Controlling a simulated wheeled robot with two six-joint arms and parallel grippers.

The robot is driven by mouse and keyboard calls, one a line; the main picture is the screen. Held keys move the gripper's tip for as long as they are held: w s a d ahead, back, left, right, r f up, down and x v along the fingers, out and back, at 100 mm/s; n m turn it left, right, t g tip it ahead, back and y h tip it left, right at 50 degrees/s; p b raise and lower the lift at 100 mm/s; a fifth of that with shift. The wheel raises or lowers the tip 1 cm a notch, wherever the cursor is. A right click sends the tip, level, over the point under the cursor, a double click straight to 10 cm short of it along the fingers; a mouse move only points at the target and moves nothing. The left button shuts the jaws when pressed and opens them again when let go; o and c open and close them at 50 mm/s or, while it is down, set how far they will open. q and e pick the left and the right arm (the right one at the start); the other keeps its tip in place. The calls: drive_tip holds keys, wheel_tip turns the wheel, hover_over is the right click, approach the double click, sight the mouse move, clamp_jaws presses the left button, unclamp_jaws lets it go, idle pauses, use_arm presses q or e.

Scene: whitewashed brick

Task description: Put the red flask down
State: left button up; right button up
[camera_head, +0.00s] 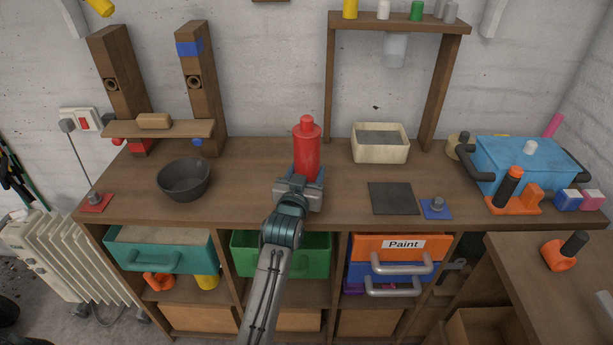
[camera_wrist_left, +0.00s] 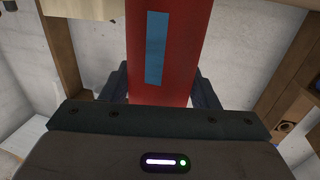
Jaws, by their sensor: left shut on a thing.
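The red flask (camera_head: 306,152) stands upright over the wooden workbench (camera_head: 250,200), near its middle. My left gripper (camera_head: 299,184) is shut on the lower part of the flask from the front. In the left wrist view the flask (camera_wrist_left: 185,50), with a blue stripe, is between the two dark fingers (camera_wrist_left: 160,92). The gripper hides the flask's base in the head view, so I cannot tell whether it touches the bench. My right gripper is not in view.
A dark bowl (camera_head: 184,180) stands to the left. A cream box (camera_head: 380,143), a dark square plate (camera_head: 394,198) and a blue cooler-like box (camera_head: 527,160) stand to the right. A wooden frame (camera_head: 329,90) rises behind. Bare bench lies between bowl and flask.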

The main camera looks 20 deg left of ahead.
use_arm(q)
drive_tip(key=o, duration=1.2)
drive_tip(key=shift+c, duration=0.2)
drive_tip(key=shift+o, duration=1.1)
drive_tip(key=shift+s+r, duration=0.1)
